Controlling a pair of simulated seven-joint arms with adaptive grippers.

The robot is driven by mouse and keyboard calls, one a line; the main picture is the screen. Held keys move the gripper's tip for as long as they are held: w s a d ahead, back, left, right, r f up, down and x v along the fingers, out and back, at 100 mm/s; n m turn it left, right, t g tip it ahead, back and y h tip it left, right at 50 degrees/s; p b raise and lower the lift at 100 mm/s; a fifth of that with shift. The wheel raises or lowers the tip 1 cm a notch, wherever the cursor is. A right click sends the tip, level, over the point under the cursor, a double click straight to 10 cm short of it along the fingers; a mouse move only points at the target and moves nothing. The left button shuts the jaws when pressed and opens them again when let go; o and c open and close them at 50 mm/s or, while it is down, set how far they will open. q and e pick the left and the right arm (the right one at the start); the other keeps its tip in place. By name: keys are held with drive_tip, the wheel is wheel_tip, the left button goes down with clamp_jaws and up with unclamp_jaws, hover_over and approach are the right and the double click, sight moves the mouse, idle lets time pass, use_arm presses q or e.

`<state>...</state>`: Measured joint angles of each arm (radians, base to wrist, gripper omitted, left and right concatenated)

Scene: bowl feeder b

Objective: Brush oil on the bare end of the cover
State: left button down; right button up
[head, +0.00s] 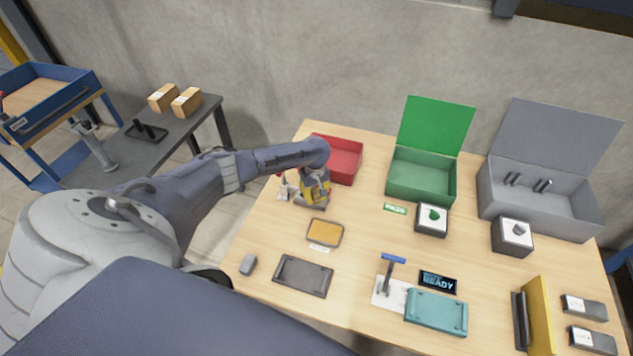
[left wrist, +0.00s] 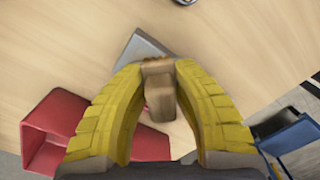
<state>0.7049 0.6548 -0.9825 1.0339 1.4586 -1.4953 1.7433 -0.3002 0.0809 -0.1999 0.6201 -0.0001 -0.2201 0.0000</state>
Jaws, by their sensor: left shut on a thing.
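My left gripper (head: 316,190) is at the back left of the table, by the red bin. A shallow tray with an amber surface (head: 325,232), perhaps the oil, lies in front of the gripper. A dark grey plate (head: 302,276) and a teal plate (head: 436,312) lie nearer; which is the cover is unclear. My right gripper is out of view.
The red bin (head: 340,160) is close behind my left gripper. A green open box (head: 421,178) and a grey open box (head: 540,200) stand at the back.

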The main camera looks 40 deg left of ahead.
sight(326, 202)
use_arm(q)
drive_tip(key=a, duration=0.2)
drive_tip(key=shift+s+a+r+y, duration=0.1)
drive_tip(key=shift+s+a+y, duration=0.2)
drive_tip(key=shift+a, duration=0.1)
drive_tip(key=shift+w+d+r, duration=0.1)
drive_tip(key=shift+w+d, duration=0.25)
drive_tip(key=shift+d, duration=0.8)
drive_tip(key=shift+w+d+f, duration=0.1)
drive_tip(key=shift+w+d, duration=0.3)
drive_tip(key=shift+d, duration=0.8)
drive_tip(key=shift+w+d+r, duration=0.1)
drive_tip(key=shift+w+d, duration=0.25)
drive_tip(key=shift+d, duration=0.8)
drive_tip(key=shift+r, duration=0.1)
drive_tip(key=shift+r, duration=2.9)
wheel_tip(326, 202, up, 3)
drive_tip(key=shift+f, duration=0.1)
